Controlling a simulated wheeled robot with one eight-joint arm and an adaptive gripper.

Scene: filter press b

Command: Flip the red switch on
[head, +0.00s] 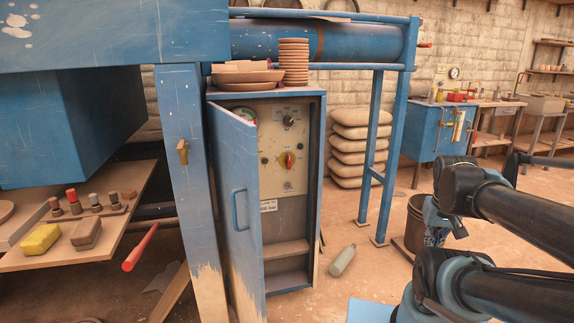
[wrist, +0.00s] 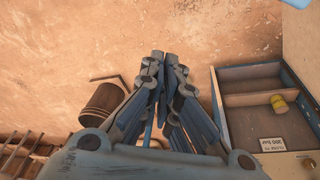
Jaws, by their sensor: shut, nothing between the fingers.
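The red switch (head: 287,159) is a rotary knob, red with yellow, on a pale control panel (head: 270,140) inside a blue cabinet (head: 318,180). The cabinet door (head: 236,200) stands part open at the left of the panel, and the switch is in clear sight. I cannot tell the switch's setting for sure. My gripper (wrist: 165,62) shows in the wrist view with its fingertips close together and nothing held. It is over the floor, apart from the switch, which I cannot make out in that view.
Clay dishes (head: 293,62) are stacked on top. A shelf of tools with a red handle (head: 140,247) juts out at left. A dark bucket (wrist: 103,102) stands left of my gripper in the wrist view.

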